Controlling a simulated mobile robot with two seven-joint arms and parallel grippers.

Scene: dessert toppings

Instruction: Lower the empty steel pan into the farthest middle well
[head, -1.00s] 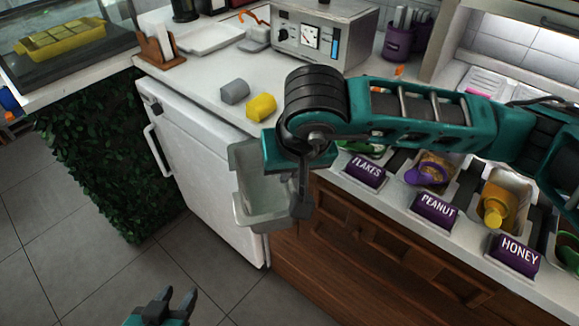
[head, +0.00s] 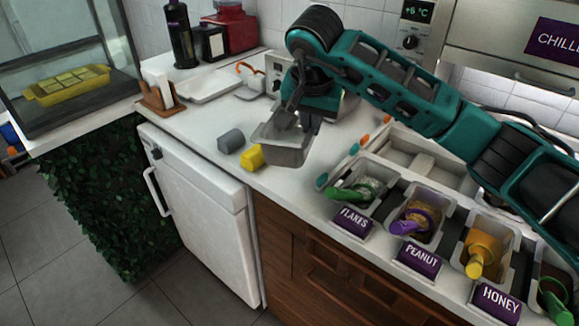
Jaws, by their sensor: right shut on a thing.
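My right gripper (head: 298,118) is shut on the empty steel pan (head: 285,154), gripping it at its far side. The pan hangs tilted above the white counter, left of the row of topping wells. The wells (head: 408,150) behind the front row look pale and empty; my right arm partly covers this area, so I cannot clearly tell the farthest middle well apart. My left gripper is not in view.
Front pans hold flakes with a green scoop (head: 352,193), peanuts with a purple scoop (head: 413,220) and honey with a yellow one (head: 478,258). A grey cylinder (head: 231,141) and a yellow one (head: 252,157) lie left of the pan. A control box (head: 276,70) stands behind.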

